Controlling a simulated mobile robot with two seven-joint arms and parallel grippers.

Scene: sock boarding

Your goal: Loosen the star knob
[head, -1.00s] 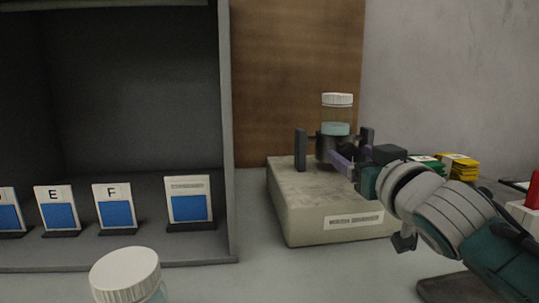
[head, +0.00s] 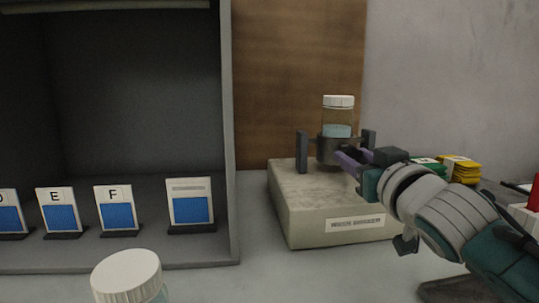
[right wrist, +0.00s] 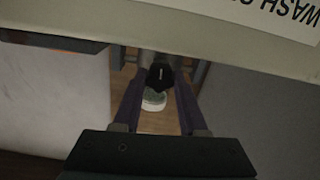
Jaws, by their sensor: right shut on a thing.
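The star knob (right wrist: 160,77) is a small black knob in the right wrist view, between the two purple fingers of my right gripper (right wrist: 159,88). The gripper is shut on it. In the head view my right gripper (head: 347,159) reaches in from the right to the front of a dark round holder (head: 326,150), and its fingers hide the knob. A jar (head: 338,117) with a white lid and pale blue liquid stands upright in the holder, between two dark posts. My left gripper is not in view.
The holder is on a beige box (head: 298,210) with a label on its front. A grey open cabinet (head: 232,200) with several blue-and-white cards stands left. Another white-lidded jar (head: 127,275) is at the front. Yellow packs (head: 460,168) lie behind my right arm.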

